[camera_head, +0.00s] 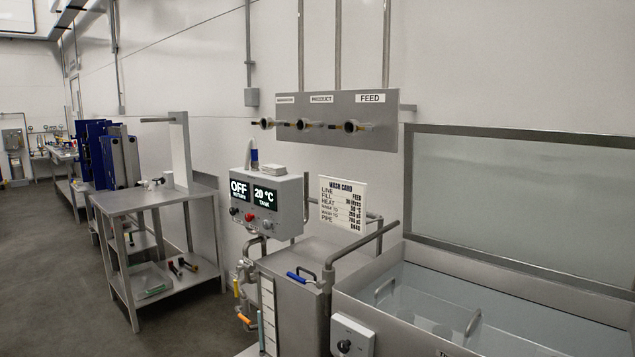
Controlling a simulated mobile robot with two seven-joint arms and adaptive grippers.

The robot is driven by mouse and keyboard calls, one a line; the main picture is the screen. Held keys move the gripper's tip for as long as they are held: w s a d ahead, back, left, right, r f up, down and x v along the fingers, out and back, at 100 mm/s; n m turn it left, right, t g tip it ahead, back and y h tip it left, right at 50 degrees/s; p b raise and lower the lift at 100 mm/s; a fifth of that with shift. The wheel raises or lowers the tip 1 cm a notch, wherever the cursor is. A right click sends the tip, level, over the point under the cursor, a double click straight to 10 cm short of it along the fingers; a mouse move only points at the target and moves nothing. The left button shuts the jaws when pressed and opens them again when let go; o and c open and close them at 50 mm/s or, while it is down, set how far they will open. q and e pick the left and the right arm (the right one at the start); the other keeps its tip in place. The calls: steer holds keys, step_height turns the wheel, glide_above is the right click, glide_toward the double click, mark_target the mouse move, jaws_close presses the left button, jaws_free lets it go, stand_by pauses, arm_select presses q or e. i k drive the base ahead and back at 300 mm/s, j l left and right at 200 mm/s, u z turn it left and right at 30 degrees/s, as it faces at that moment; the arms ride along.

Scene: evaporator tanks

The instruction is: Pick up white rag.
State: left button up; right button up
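A small white folded item that looks like the white rag (273,169) lies flat on top of the grey control box. It sits right of an upright thing with a blue band that also stands on the box. The control box (290,207) has displays reading OFF and 20 °C. It stands above the grey tank housing near the middle of the view. Neither of my grippers is in view, and nothing is seen touching the white item.
A wash card (342,204) stands right of the box. Bent pipe rails and a blue-handled lever (301,278) are below it. An open basin (445,290) fills the right. A steel table (150,199) stands left. Open floor (60,270) lies at left.

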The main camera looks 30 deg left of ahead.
mark_target(271, 169)
steer(key=z, duration=0.45)
steer(key=j+z, duration=0.25)
steer(key=j, duration=0.2)
steer(key=k+j+z, duration=0.1)
steer(key=j+z, duration=0.15)
steer(key=j, duration=0.2)
steer(key=k+j+z, duration=0.2)
steer(key=j, duration=0.2)
steer(key=j+z, duration=0.25)
steer(key=j, duration=0.2)
steer(key=k+j+z, duration=0.25)
steer(key=j, duration=0.1)
